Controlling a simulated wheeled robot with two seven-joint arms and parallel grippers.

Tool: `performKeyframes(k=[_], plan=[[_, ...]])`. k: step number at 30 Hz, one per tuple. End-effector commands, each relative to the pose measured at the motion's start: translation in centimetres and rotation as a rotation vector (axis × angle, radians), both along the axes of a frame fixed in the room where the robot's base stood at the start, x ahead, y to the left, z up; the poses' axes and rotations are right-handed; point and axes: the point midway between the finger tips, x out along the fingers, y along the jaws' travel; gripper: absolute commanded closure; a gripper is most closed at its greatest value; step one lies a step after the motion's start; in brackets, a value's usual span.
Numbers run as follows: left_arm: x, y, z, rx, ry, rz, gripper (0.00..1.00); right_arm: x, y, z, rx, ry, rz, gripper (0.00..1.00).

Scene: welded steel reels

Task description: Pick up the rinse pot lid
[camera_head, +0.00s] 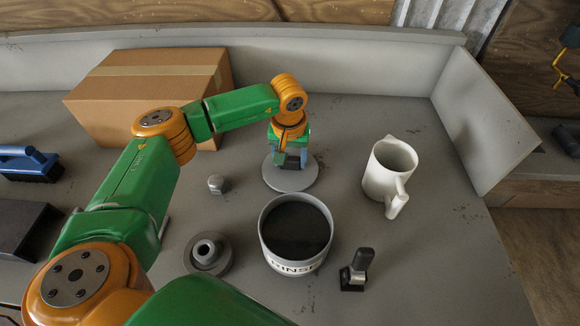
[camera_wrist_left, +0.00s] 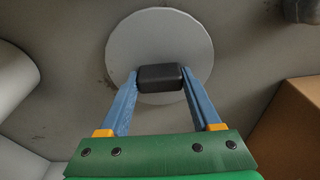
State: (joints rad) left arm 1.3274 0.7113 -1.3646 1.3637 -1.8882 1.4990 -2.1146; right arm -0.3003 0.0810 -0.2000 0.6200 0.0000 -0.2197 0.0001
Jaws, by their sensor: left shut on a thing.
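The rinse pot lid (camera_head: 291,184) is a flat grey disc beyond the pot in the head view. In the left wrist view the lid (camera_wrist_left: 160,40) has a black knob (camera_wrist_left: 160,77) at its middle. My left gripper (camera_head: 290,160) reaches down over the lid, its blue fingers shut on the knob from both sides. I cannot tell whether the lid rests on the bench or is slightly above it. The rinse pot (camera_head: 297,267), lettered on its front and open at the top, shows a dark inside. My right gripper is not in view.
A white mug (camera_head: 385,178) stands to the right of the lid. A cardboard box (camera_head: 140,105) is behind my left arm. A grey ringed part (camera_head: 208,254), a small metal piece (camera_head: 216,184), a black-handled tool (camera_head: 357,270) and a blue brush (camera_head: 30,163) sit on the grey bench (camera_head: 440,260).

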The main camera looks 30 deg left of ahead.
Motion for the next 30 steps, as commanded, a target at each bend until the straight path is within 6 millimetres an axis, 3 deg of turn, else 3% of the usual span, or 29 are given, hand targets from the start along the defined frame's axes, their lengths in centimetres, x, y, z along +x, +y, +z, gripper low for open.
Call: performKeyframes(k=[10, 15, 22, 30], plan=[[0.1, 0.0, 0.3, -0.001, -0.003, 0.0, 1.0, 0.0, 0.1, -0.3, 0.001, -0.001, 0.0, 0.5], [0.1, 0.0, 2.6, -0.001, -0.008, 0.0, 1.0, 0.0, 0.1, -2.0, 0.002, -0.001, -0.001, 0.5], [-3.5, -3.4, 8.7, 0.0, -0.008, -0.007, 1.0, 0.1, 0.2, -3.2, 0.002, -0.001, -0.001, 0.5], [-8.3, -7.7, 11.7, 0.002, -0.005, -0.007, 1.0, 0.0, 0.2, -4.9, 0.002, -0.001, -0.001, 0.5]])
